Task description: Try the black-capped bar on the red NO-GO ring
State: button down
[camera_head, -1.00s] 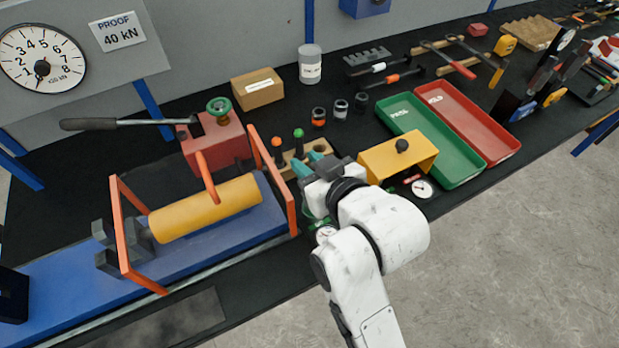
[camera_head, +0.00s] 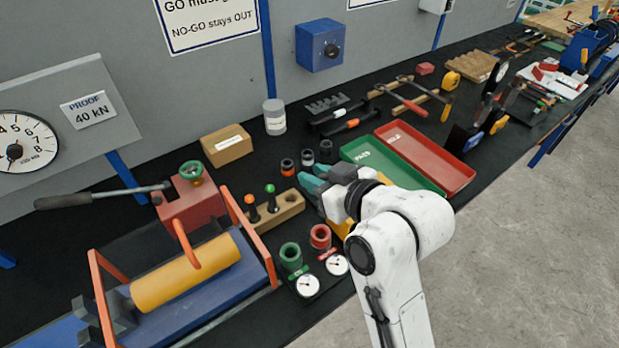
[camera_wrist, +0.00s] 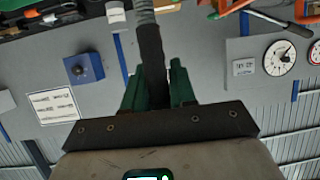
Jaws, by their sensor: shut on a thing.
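The red ring (camera_head: 320,237) stands upright on the black bench, with its open bore facing up. The green ring (camera_head: 290,257) stands to its left. My gripper (camera_head: 318,182) appears above and behind the red ring in the head view, its green fingers pointing left. In the wrist view the fingers (camera_wrist: 155,88) are shut around the black end of a grey ribbed bar (camera_wrist: 149,50). The bar runs away from the fingers toward the top edge, where its far end is out of frame. I cannot make the bar out in the head view.
A wooden block (camera_head: 289,210) with orange- and green-topped pins stands left of my gripper. Two dial gauges (camera_head: 307,286) lie in front of the rings. A yellow block (camera_head: 340,222) is mostly hidden by my arm. Green (camera_head: 359,151) and red (camera_head: 440,175) trays lie behind.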

dwell(0.3)
notch_tip(320, 180, down, 6)
jog(key=b, duration=0.3)
dwell(0.4)
dwell(1.3)
jog(key=shift+f+b, duration=1.9)
jog(key=shift+f, duration=1.3)
jog(key=c, duration=0.8)
grip_release()
jog(key=shift+s+d, duration=0.1)
jog(key=b+v, duration=0.1)
jog(key=v, duration=0.9)
jog(key=shift+s+d+r, duration=0.1)
jog(key=shift+s+d, duration=0.1)
jog(key=shift+s, duration=0.05)
